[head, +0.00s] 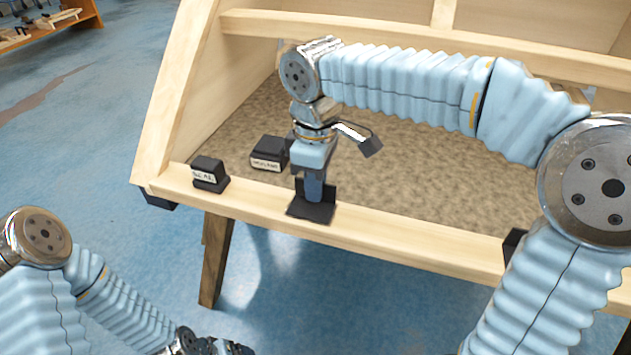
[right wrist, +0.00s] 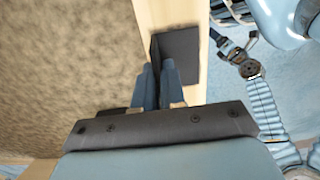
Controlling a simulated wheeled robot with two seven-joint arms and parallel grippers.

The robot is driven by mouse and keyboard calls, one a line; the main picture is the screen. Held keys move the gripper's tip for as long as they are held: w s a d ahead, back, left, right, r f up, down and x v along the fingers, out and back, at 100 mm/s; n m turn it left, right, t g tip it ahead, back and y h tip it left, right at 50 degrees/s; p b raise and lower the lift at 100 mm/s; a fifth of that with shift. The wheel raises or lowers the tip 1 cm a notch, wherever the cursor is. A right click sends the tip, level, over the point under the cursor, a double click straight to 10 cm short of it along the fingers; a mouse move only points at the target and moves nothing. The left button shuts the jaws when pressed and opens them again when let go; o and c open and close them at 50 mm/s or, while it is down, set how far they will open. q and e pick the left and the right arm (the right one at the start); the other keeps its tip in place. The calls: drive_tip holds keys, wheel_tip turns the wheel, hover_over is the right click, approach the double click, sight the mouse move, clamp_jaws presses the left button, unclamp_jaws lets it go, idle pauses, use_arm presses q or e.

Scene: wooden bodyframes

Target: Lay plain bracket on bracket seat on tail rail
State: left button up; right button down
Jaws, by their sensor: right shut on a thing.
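The black L-shaped bracket (head: 311,211) is at the tail rail (head: 400,238), left of the rail's middle. One plate lies flat over the rail top and the other stands up at the gripper. My right gripper (head: 313,190) points down and is shut on the bracket. The right wrist view shows the bracket (right wrist: 180,52) over the pale rail (right wrist: 165,14) just past the fingertips (right wrist: 158,75). Whether it rests on the rail or is slightly above cannot be told. No separate bracket seat shows. My left gripper (head: 222,346) is low at the bottom edge, partly cut off, its jaws unclear.
A black labelled block (head: 209,176) stands on the rail to the left. A second labelled block (head: 268,154) sits behind the rail on the speckled panel (head: 420,165). A dark part (head: 513,243) at the rail's right is mostly hidden by my right arm. The rail between is clear.

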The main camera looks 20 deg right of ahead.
drive_tip(key=c, duration=1.1)
unclamp_jaws()
drive_tip(key=shift+c, duration=0.2)
wheel_tip(320, 180, up, 14)
drive_tip(key=p, duration=0.2)
drive_tip(key=shift+p, duration=0.4)
drive_tip(key=shift+f, duration=0.1)
